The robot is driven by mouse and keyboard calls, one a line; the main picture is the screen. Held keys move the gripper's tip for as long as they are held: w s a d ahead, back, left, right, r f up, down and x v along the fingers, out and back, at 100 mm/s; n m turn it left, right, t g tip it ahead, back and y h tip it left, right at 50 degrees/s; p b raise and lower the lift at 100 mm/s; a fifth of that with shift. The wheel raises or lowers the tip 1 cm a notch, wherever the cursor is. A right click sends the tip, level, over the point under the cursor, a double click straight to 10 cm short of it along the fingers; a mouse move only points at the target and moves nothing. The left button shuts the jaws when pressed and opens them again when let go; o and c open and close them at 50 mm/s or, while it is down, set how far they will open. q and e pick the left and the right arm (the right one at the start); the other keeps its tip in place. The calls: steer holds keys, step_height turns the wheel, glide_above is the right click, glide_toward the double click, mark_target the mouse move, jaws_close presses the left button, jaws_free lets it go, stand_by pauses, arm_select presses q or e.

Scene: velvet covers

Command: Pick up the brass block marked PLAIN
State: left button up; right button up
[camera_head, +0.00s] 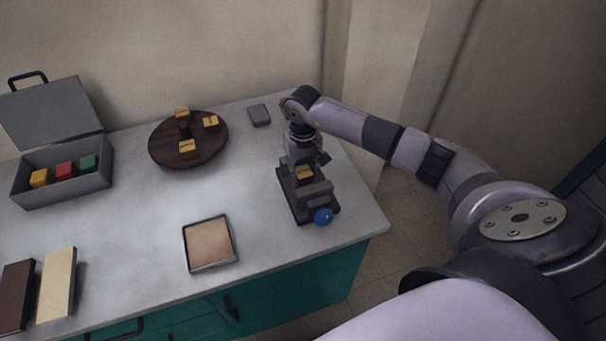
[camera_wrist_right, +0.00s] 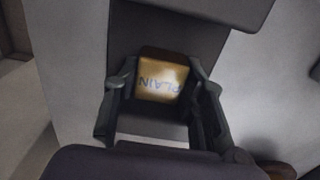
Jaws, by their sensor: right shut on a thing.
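The brass block marked PLAIN (camera_wrist_right: 162,82) sits between the two fingers of my right gripper (camera_wrist_right: 163,98) in the right wrist view, its lettering facing the camera. The fingers are shut on its sides. I cannot tell whether the block still touches the device. My left gripper is not in view.
A round dark wooden board (camera_head: 207,156) holds 3 brass blocks. An open grey box (camera_head: 95,184) with coloured blocks stands at the left. A square tray (camera_head: 238,252) lies in front, dark and cream bars at front left, and a small grey block (camera_head: 259,115) at the back.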

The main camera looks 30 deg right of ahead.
jaws_close()
